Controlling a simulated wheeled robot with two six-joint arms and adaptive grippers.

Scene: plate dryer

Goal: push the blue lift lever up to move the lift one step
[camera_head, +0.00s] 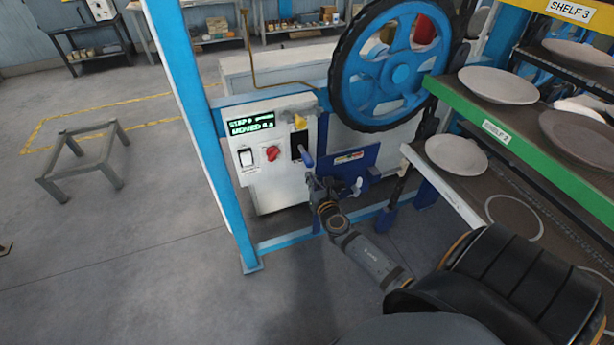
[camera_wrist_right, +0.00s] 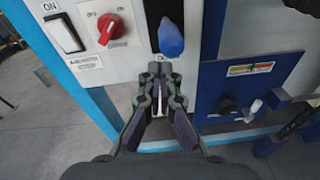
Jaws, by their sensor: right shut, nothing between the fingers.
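The blue lift lever (camera_head: 307,158) sticks out of a dark slot on the white control panel (camera_head: 247,184). In the right wrist view the lever's rounded blue end (camera_wrist_right: 171,40) points down toward the camera. My right gripper (camera_head: 319,186) is shut and empty, just below the lever; it also shows in the right wrist view (camera_wrist_right: 160,70), with its fingertips under the lever's end and slightly left of it. I cannot tell if they touch. My left gripper is not in view.
A red knob (camera_wrist_right: 108,27) and a white switch (camera_wrist_right: 63,34) sit left of the slot. A dark blue plate (camera_wrist_right: 248,85) with a metal latch is at the right. A big blue wheel (camera_head: 400,74) and shelves with plates (camera_head: 456,153) stand to the right.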

